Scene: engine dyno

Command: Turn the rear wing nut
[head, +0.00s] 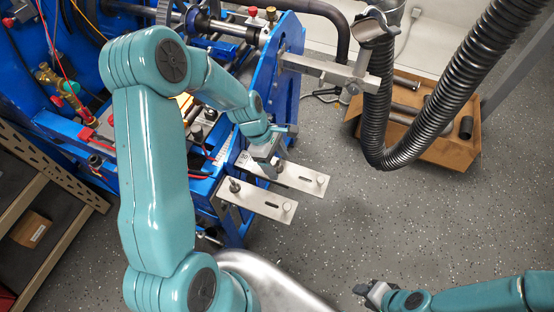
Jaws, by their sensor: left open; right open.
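Two flat silver slotted plates stick out from the side of the blue engine stand (283,65). The rear plate (300,177) is the upper one and the front plate (262,203) is the lower one. A dark upright post or fastener (235,187) stands on the front plate near the stand. My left gripper (272,166) is open, low over the inner end of the rear plate. It hides that end, so I cannot make out the rear wing nut or tell whether the gripper touches it. My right gripper (372,293) is open and empty over the floor at the bottom.
A thick black corrugated hose (388,125) hangs at upper right in front of a cardboard box (440,150) of dark tubes. A silver bracket (330,70) juts from the stand. A shelf (50,165) stands at left. Speckled floor (400,225) is clear at centre right.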

